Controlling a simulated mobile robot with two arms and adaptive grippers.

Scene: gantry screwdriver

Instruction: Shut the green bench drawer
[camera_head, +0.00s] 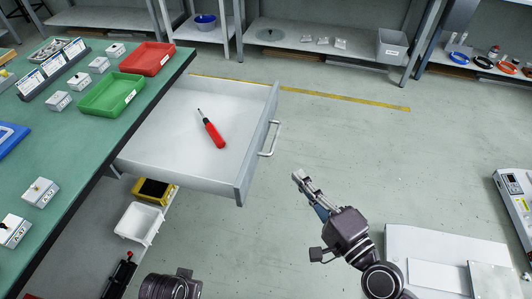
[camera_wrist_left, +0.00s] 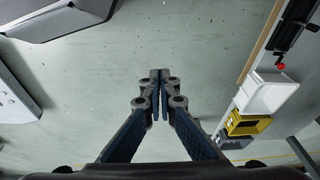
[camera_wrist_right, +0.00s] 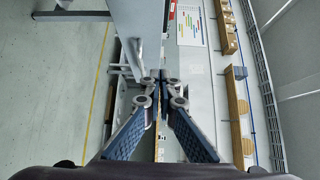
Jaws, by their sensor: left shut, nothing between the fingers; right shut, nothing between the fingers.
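The bench drawer (camera_head: 178,160) is pulled well out from under the green bench top (camera_head: 60,115). It is light grey inside, with a silver bar handle (camera_head: 270,139) on its front panel. A red screwdriver (camera_head: 213,132) lies in it. My right gripper (camera_head: 298,176) is shut and empty, to the right of the drawer front and a little nearer than the handle, apart from both. It also shows shut in the right wrist view (camera_wrist_right: 160,76). My left gripper shows shut and empty in the left wrist view (camera_wrist_left: 159,76), over the floor; its fingers are not visible in the head view.
A red tray (camera_head: 147,59) and a green tray (camera_head: 112,95) stand on the bench with several small boxes. Below the drawer are a yellow bin (camera_head: 154,190) and a white bin (camera_head: 138,223). Open floor (camera_head: 350,150) lies right of the drawer.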

